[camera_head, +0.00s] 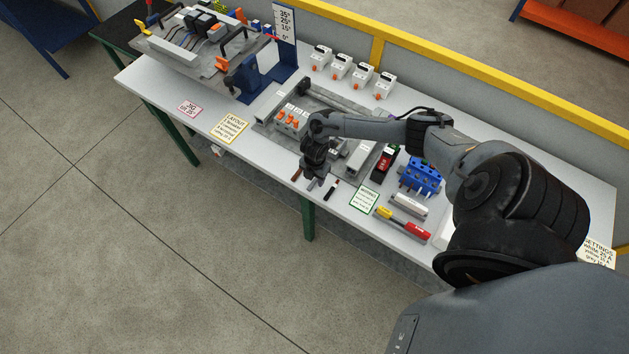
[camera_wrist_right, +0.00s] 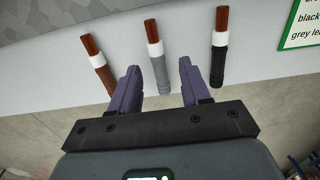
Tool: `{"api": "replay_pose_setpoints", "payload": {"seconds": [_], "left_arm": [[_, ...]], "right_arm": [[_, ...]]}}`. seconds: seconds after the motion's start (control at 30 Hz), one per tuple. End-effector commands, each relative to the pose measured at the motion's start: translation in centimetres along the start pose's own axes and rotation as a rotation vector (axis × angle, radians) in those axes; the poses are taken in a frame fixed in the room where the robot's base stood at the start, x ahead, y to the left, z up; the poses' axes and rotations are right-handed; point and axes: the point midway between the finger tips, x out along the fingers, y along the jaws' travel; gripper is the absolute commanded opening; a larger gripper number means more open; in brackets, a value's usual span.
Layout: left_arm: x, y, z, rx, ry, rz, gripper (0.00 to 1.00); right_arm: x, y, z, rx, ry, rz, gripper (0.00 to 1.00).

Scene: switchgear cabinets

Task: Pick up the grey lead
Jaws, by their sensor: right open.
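The grey lead (camera_wrist_right: 158,62) lies near the front edge of the table, with a copper-brown tip, a white band and a grey body. It also shows in the head view (camera_head: 312,185), partly hidden under my right gripper. My right gripper (camera_wrist_right: 159,68) is open and empty, its two purple-grey fingers pointing at the lead, one on each side in the picture. I cannot tell how far above it they are. In the head view the right gripper (camera_head: 314,175) is over the front edge. My left gripper is not in view.
A brown lead (camera_wrist_right: 98,64) lies left of the grey one and a black lead (camera_wrist_right: 219,55) right of it, both close to the fingers. A grey fixture (camera_head: 272,118) with orange-levered parts stands behind. A green-edged card (camera_head: 364,199) lies to the right.

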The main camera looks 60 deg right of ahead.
Motion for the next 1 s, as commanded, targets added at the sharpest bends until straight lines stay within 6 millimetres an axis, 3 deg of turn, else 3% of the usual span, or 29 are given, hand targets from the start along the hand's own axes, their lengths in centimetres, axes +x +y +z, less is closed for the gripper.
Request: {"api": "replay_pose_setpoints", "payload": {"seconds": [0.37, 0.67, 1.0], "left_arm": [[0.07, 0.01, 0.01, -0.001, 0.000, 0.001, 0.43], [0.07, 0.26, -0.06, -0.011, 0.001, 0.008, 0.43], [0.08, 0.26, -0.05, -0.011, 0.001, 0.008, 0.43]], "right_arm": [[0.99, 0.03, 0.03, 0.000, -0.001, 0.001, 0.47], [0.97, 0.03, 0.03, 0.000, -0.001, 0.001, 0.01], [0.95, 0.04, 0.03, 0.000, -0.001, 0.001, 0.00]]}}
